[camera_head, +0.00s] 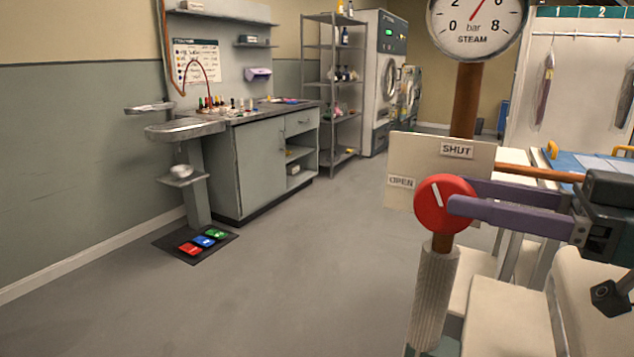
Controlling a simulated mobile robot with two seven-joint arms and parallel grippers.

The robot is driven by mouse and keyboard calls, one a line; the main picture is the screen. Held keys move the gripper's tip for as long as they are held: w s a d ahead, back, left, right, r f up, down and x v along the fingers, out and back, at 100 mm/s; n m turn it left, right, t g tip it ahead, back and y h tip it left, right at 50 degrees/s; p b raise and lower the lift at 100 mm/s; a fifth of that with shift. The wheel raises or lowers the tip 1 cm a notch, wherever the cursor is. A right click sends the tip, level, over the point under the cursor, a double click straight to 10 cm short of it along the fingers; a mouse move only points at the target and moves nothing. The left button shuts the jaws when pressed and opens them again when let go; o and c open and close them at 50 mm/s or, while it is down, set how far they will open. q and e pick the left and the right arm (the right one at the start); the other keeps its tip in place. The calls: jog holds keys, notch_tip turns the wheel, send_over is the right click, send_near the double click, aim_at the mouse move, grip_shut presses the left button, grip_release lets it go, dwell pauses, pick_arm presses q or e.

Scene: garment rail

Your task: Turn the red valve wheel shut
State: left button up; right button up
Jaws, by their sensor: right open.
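The red valve wheel (428,212) sits on a brown vertical pipe at the right of the head view. Its white pointer line slants up and slightly left. A pale plate (422,152) behind it carries an OPEN label (401,181) to the left and a SHUT label (457,149) above right. The pointer lies between the two labels. My right gripper (459,195) reaches in from the right with its purple fingers apart. The near finger overlaps the wheel's right side; the far finger is partly hidden behind the wheel. Contact is unclear. My left gripper is out of view.
A steam gauge (477,24) stands above the wheel, and a ribbed sleeve (434,300) wraps the pipe below. A copper pipe (538,172) runs right behind my gripper. A sink cabinet (262,165) and shelf rack (343,100) stand farther back. The middle floor is clear.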

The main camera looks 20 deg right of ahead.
aim_at(416, 193)
jog(key=x, duration=0.6)
jog(key=shift+w+a, duration=0.15)
grip_shut()
dwell(0.4)
